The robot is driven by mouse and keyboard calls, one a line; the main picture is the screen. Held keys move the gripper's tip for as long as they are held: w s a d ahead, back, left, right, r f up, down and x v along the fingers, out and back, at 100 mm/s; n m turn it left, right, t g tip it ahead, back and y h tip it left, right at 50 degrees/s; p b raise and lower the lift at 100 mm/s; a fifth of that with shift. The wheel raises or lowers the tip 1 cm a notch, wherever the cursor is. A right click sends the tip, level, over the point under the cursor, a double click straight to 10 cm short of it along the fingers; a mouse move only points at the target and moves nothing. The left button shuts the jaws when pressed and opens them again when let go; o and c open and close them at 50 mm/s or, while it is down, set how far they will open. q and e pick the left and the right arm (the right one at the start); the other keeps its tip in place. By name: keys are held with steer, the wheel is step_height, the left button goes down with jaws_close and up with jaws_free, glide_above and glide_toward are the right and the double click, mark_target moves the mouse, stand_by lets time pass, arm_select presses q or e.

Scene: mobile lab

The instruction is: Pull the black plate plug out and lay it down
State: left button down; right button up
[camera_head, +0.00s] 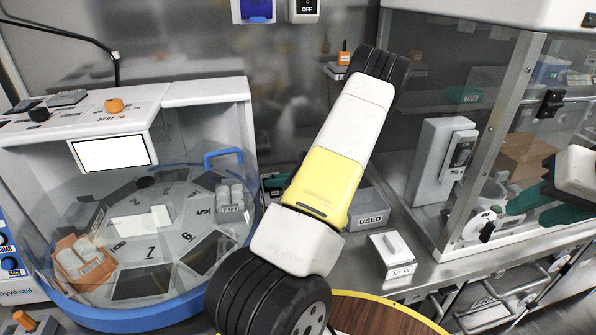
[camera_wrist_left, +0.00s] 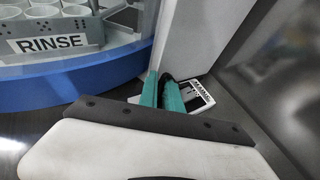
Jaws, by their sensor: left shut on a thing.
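In the left wrist view, the teal fingers of my left gripper (camera_wrist_left: 161,94) are closed on a small black piece, the black plate plug (camera_wrist_left: 166,77), mostly hidden between them. A white plate with black lettering (camera_wrist_left: 197,93) lies just right of the fingertips, beside a pale housing wall. I cannot tell whether the plug is still seated. In the head view my own left arm covers most of this spot. My right gripper (camera_head: 534,208) is at the right edge, its teal fingers apart and empty, in front of the glass cabinet.
A round machine with a blue rim (camera_head: 120,318) stands left, holding a RINSE rack (camera_wrist_left: 48,45). A grey USED box (camera_head: 369,208) and a white NEW box (camera_head: 397,258) sit on the bench. A glass-fronted cabinet (camera_head: 497,130) stands right; a wooden round top (camera_head: 375,318) is in front.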

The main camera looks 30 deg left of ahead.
arm_select(q)
steer(key=shift+w+d+r, duration=0.1)
steer(key=shift+d+r, duration=0.1)
steer(key=shift+r, duration=0.25)
stand_by(0.3)
steer(key=shift+a+r, duration=0.1)
steer(key=shift+r, duration=1.6)
